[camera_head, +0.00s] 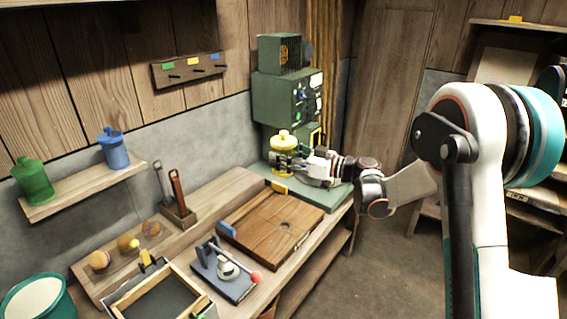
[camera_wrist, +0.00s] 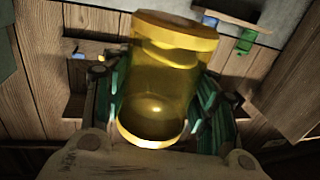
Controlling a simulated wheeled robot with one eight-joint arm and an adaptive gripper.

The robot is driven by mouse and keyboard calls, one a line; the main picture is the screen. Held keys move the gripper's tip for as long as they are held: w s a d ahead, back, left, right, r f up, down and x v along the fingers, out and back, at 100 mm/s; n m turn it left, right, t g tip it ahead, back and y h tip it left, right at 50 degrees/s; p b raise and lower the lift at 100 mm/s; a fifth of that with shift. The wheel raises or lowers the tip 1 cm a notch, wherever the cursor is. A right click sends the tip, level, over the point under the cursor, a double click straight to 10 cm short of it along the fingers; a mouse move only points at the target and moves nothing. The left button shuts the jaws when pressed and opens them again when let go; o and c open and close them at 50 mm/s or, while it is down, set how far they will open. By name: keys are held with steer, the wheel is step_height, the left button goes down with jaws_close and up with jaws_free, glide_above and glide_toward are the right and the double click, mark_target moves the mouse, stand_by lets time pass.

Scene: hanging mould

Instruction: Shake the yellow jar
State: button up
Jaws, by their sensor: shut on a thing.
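The yellow jar (camera_head: 283,157) is see-through with a yellow lid and stands upright in the head view, at the far end of the bench in front of the green machine. My gripper (camera_head: 305,166) reaches it from the right and is shut on it. In the wrist view the jar (camera_wrist: 166,85) fills the middle, with the green-padded fingers of my gripper (camera_wrist: 158,105) on both its sides. The jar looks empty in the wrist view. I cannot tell whether its base touches the green surface below.
A green machine (camera_head: 287,98) stands close behind the jar. A wooden board (camera_head: 270,222) and a lever press (camera_head: 225,272) lie nearer on the bench. A wall shelf (camera_head: 85,190) holds a green jar (camera_head: 33,182) and a blue jar (camera_head: 113,150). A peg rail (camera_head: 187,70) hangs above.

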steer(key=shift+r, duration=0.5)
step_height(320, 180, down, 8)
steer(key=b, duration=0.5)
steer(key=shift+w+r+b, duration=0.1)
steer(key=shift+r+b, duration=0.05)
steer(key=shift+b, duration=0.25)
steer(key=shift+r, duration=0.15)
step_height(320, 180, up, 7)
steer(key=p, duration=0.4)
steer(key=shift+r, duration=0.15)
steer(key=shift+f, duration=0.2)
step_height(320, 180, down, 7)
steer(key=b, duration=0.5)
steer(key=shift+f, duration=0.1)
